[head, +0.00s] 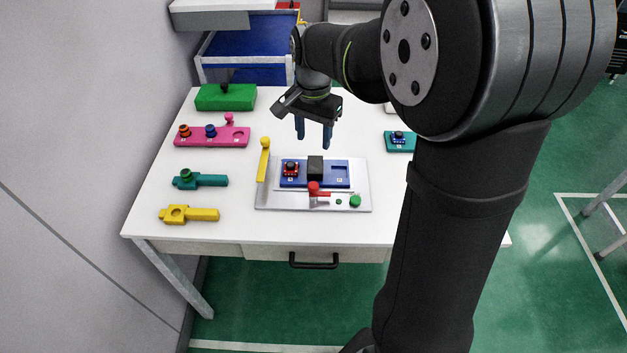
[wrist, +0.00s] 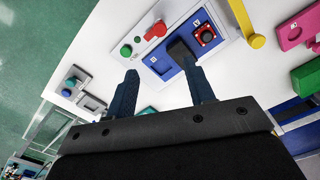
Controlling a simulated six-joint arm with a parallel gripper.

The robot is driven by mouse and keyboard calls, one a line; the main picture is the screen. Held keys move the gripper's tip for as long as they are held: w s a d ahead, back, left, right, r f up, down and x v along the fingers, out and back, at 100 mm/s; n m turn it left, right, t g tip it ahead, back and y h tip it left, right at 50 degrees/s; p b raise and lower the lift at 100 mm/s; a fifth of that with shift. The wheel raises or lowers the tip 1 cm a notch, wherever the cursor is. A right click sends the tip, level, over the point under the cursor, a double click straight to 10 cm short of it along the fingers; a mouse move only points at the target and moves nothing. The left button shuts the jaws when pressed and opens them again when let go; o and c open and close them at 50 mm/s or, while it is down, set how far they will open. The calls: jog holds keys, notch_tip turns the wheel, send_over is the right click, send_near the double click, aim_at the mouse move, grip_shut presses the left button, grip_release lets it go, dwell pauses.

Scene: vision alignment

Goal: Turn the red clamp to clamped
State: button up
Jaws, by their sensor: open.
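The red clamp (head: 314,187) sits at the front middle of a light grey plate (head: 272,203), in front of a blue fixture (head: 341,174). Its short red arm points right in the head view. In the wrist view the red clamp (wrist: 155,31) is near the top, beside a green button (wrist: 126,50). A black block (head: 315,167) stands on the blue fixture, with a red part (head: 290,169) left of it. My gripper (head: 313,143) is open and empty, above and behind the fixture. In the wrist view its fingers (wrist: 160,68) are apart, short of the clamp.
A yellow lever (head: 263,160) stands upright at the plate's left. Pink (head: 238,138), teal (head: 210,181), yellow (head: 203,214) and green (head: 228,98) pieces lie on the left. A teal block (head: 396,143) is at right. White table (head: 233,228) is bare in front of the plate.

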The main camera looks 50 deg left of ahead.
aim_at(314, 184)
notch_tip(314, 184, down, 16)
jog(key=shift+f, duration=0.15)
dwell(0.3)
jog(key=c, duration=1)
